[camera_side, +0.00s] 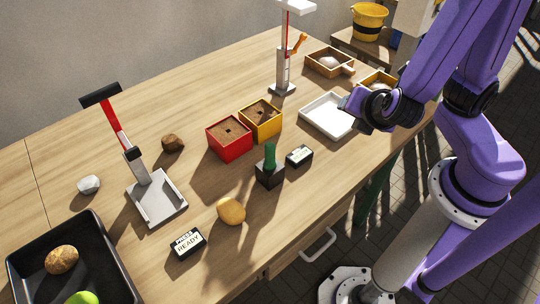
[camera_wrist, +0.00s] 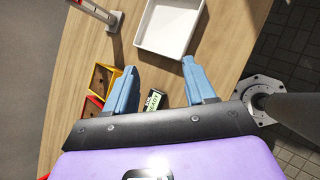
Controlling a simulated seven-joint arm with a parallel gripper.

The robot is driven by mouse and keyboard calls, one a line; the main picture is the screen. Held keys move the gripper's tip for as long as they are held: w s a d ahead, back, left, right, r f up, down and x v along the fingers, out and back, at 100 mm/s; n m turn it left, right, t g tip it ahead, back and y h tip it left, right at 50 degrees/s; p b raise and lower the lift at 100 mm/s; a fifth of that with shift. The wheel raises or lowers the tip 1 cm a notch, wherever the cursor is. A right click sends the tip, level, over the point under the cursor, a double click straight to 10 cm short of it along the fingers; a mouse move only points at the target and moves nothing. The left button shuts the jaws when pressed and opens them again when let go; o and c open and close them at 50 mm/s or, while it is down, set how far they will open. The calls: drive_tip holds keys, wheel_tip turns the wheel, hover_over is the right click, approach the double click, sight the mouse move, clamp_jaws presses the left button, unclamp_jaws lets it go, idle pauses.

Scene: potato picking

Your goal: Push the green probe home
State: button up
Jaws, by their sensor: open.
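The green probe (camera_side: 270,157) stands upright in a dark block (camera_side: 269,176) near the middle of the table in the side view. How deep it sits cannot be told. A small display (camera_side: 299,156) lies to its right, and a small sign (camera_wrist: 155,100) shows between my fingers in the wrist view. My gripper (camera_side: 352,103) is above the white tray area, up and to the right of the probe and well apart from it. The probe is not visible there.
A red box (camera_side: 229,140) and a yellow box (camera_side: 261,119) of soil stand behind the probe. A white tray (camera_side: 327,117) is to the right. A yellow potato (camera_side: 231,211) and a READY display (camera_side: 188,243) lie in front. A tall press stand (camera_side: 285,70) rises behind.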

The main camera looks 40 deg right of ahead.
drive_tip(key=w+a+f+n+t+y, duration=0.25)
drive_tip(key=a+n+t+y, duration=0.2)
drive_tip(key=a+n, duration=0.35)
drive_tip(key=n+t+y, duration=0.1)
drive_tip(key=n+y, duration=0.4)
drive_tip(key=n, duration=0.3)
approach(274, 158)
drive_tip(key=d+x, duration=0.1)
drive_tip(key=x, duration=0.3)
drive_tip(key=shift+w+a+f, duration=0.1)
drive_tip(key=shift+a+f, duration=0.05)
drive_tip(key=shift+a, duration=0.3)
drive_tip(key=shift+x, duration=3.6)
clamp_jaws()
